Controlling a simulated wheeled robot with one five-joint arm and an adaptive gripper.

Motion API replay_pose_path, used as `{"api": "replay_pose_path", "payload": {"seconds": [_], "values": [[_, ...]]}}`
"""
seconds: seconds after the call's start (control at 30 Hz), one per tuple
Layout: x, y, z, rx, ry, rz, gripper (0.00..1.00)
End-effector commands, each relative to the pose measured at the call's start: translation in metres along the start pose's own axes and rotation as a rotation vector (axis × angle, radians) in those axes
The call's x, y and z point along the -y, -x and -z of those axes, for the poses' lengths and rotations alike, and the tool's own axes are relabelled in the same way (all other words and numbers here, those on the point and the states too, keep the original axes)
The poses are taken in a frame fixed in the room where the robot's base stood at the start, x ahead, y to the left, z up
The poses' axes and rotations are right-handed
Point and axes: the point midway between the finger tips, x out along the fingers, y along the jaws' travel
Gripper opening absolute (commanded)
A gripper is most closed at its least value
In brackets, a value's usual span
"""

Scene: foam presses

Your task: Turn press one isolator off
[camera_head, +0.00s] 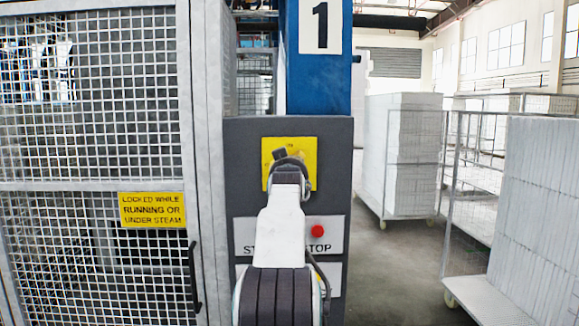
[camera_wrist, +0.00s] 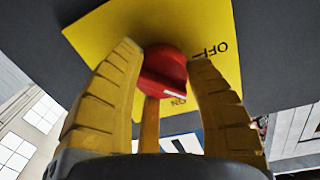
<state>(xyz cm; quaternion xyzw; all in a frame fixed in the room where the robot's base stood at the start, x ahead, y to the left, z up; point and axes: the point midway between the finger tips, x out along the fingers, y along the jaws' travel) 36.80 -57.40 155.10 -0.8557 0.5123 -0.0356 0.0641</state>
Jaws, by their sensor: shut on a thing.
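The isolator is a red rotary knob (camera_wrist: 165,72) on a yellow plate (camera_wrist: 218,25) in the wrist view. The plate carries the words OFF, right of the knob, and ON, below it. A white mark on the knob faces the ON word. My gripper (camera_wrist: 165,58) has its yellow fingers on both sides of the knob, shut on it. In the head view the yellow plate (camera_head: 308,150) sits on the dark panel (camera_head: 245,185) under the blue column (camera_head: 310,90) numbered 1. My gripper and arm hide the knob there.
A red stop button (camera_head: 317,231) is on a white label below the plate, close to my arm. A mesh guard door (camera_head: 90,100) with a yellow sign (camera_head: 152,210) stands at left. Trolleys of white blocks (camera_head: 400,150) stand at right, with clear floor between.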

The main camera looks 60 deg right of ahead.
Motion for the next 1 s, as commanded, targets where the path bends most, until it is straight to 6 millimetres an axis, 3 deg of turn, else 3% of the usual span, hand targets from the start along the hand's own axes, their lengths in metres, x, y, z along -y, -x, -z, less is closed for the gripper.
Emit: {"api": "replay_pose_path", "payload": {"seconds": [0.47,1.0], "values": [[0.0010,0.0015,0.0047,-0.024,0.073,0.003,0.16],[0.0039,0.0021,0.0052,-0.064,0.512,-0.002,0.15]]}}
